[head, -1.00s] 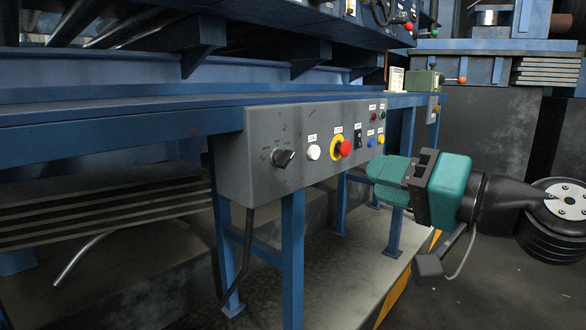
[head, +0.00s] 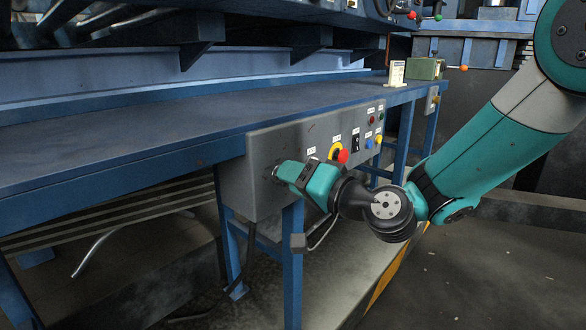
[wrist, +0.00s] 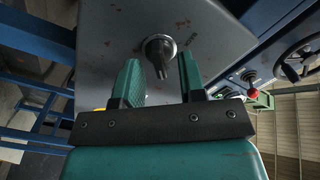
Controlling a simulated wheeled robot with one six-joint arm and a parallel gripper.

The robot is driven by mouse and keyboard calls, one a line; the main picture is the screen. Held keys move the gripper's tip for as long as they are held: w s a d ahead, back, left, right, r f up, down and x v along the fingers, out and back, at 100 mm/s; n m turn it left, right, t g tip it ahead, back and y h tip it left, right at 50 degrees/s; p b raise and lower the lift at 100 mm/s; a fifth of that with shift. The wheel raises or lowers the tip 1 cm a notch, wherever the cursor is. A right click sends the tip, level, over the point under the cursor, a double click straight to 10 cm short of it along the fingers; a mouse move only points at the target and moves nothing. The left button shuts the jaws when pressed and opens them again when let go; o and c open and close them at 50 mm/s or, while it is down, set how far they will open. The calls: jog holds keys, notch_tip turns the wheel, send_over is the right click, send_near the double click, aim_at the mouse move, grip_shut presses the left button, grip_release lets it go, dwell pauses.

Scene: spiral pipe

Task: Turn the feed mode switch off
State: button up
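The feed mode switch is a dark rotary knob (wrist: 160,56) on the grey control box. In the wrist view it lies between and just beyond my fingertips, with its grip bar pointing toward my gripper. My gripper (wrist: 157,75) is open, with one green finger on each side of the knob and no contact that I can make out. In the head view my gripper (head: 284,174) is at the left part of the grey control box (head: 240,188), and it mostly hides the knob there.
A red emergency button on a yellow ring (head: 342,156), a black rocker switch (head: 355,143) and several coloured buttons sit to the right on the box. The blue bench top (head: 150,120) overhangs above. Blue legs (head: 293,265) stand below.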

jog(key=shift+w+a, duration=0.25)
jog(key=shift+a, duration=0.1)
jog(key=c, duration=0.6)
jog(key=shift+o, duration=0.2)
jog(key=shift+f+n+b, duration=0.1)
jog(key=shift+n+b, duration=0.2)
jog(key=shift+b, duration=0.2)
jog(key=shift+s+n+b, duration=0.1)
jog(key=shift+n+b, duration=4.5)
jog(key=shift+b, duration=0.75)
jog(key=shift+r, duration=0.2)
